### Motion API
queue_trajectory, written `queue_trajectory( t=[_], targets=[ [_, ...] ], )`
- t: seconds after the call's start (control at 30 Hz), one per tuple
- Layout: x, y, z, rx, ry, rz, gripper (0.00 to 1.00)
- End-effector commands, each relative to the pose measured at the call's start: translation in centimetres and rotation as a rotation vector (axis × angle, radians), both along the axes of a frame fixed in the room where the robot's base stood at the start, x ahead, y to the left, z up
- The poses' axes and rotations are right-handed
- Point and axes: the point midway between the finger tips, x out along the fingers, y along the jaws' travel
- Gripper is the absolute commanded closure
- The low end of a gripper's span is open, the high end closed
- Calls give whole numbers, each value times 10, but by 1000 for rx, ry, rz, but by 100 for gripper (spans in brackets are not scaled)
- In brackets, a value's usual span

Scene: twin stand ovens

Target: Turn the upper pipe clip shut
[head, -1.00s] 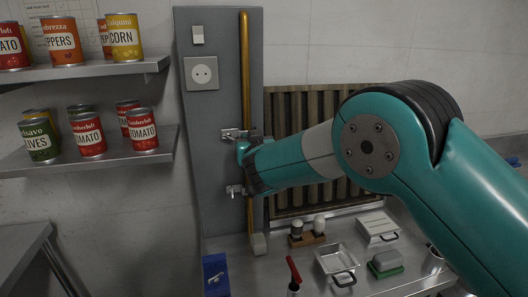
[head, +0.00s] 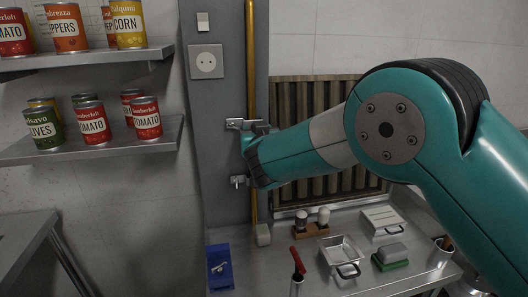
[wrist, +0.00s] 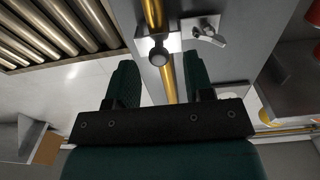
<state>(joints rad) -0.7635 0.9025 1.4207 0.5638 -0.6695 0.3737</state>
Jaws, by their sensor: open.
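A brass pipe (head: 251,70) runs upright on a grey wall panel. The upper pipe clip (head: 236,124) shows at the pipe just above my gripper (head: 249,158). The lower clip (head: 237,181) shows just below it, with a small handle hanging down. My gripper comes from the right and covers the pipe between the clips. In the wrist view its two dark green fingers (wrist: 160,85) are apart, with the pipe (wrist: 168,80) seen between them. A metal clip (wrist: 158,47) with a tilted lever (wrist: 207,32) lies beyond the fingertips; I cannot tell which clip.
Shelves of cans (head: 92,122) stand at the left. A socket (head: 206,62) is on the panel above. The counter below holds a blue box (head: 219,266), a red-handled tool (head: 297,262), shakers (head: 312,220) and a metal pan (head: 342,253). A ribbed panel (head: 320,98) is behind my arm.

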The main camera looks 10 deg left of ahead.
Motion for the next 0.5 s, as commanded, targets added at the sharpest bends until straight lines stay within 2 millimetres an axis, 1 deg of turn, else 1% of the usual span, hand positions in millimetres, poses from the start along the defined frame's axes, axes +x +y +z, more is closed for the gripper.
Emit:
queue_trajectory(
  t=[0.1,0.17,0.4,0.5],
  targets=[
    [-23,-7,-5,0,1,3,52],
    [-36,-11,-5,-1,1,4,52],
    [-94,-31,-6,-1,0,4,52],
    [-115,-38,-6,0,1,5,52]
  ],
)
